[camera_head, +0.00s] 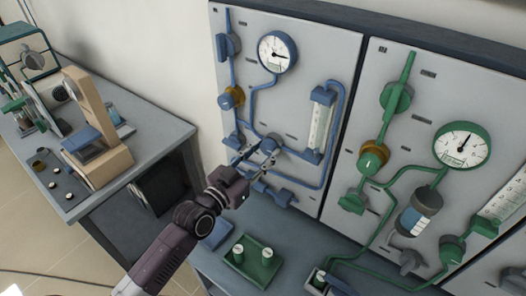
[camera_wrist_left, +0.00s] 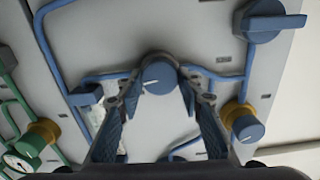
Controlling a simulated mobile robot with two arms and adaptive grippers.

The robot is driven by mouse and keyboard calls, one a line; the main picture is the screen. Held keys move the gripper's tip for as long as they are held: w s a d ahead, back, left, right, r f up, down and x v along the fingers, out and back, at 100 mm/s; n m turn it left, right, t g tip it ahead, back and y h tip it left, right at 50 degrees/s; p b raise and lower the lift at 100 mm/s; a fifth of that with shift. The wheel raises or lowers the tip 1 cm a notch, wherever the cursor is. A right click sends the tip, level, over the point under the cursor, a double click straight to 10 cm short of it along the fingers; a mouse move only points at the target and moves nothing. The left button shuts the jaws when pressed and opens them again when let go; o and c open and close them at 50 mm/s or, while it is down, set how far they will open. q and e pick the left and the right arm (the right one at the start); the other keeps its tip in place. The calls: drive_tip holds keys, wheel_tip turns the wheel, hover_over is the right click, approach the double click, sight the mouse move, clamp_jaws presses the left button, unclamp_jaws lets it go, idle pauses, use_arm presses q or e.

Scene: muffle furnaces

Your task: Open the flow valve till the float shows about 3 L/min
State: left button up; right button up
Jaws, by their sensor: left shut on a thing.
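My left gripper (camera_head: 258,157) reaches the lower middle of the blue-piped panel. In the left wrist view, its fingers (camera_wrist_left: 158,92) are on both sides of a round blue valve knob (camera_wrist_left: 158,77) with a white mark, shut on it. The knob (camera_head: 269,144) is partly hidden by the fingers in the head view. The blue-framed flow tube (camera_head: 320,122) with a white scale stands to the right of the knob. Its float is too small to read. In the left wrist view the tube is mostly hidden behind a finger. My right gripper is not in view.
A round gauge (camera_head: 277,52) and an orange-and-blue regulator (camera_head: 231,97) are on the same panel. A green-piped panel (camera_head: 395,62) is to the right. A green tray (camera_head: 252,263) with small containers lies on the bench below. A side table (camera_head: 150,135) holds instruments at left.

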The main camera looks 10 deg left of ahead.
use_arm(q)
drive_tip(key=n, duration=0.2)
drive_tip(key=shift+n+p, duration=0.3)
drive_tip(key=shift+p, duration=0.05)
drive_tip(key=n, duration=0.3)
drive_tip(key=shift+n+p, duration=0.3)
drive_tip(key=n, duration=0.6)
drive_tip(key=o, duration=1.1)
drive_tip(key=shift+w, duration=0.1)
drive_tip(key=shift+a, duration=0.1)
drive_tip(key=v, duration=1.2)
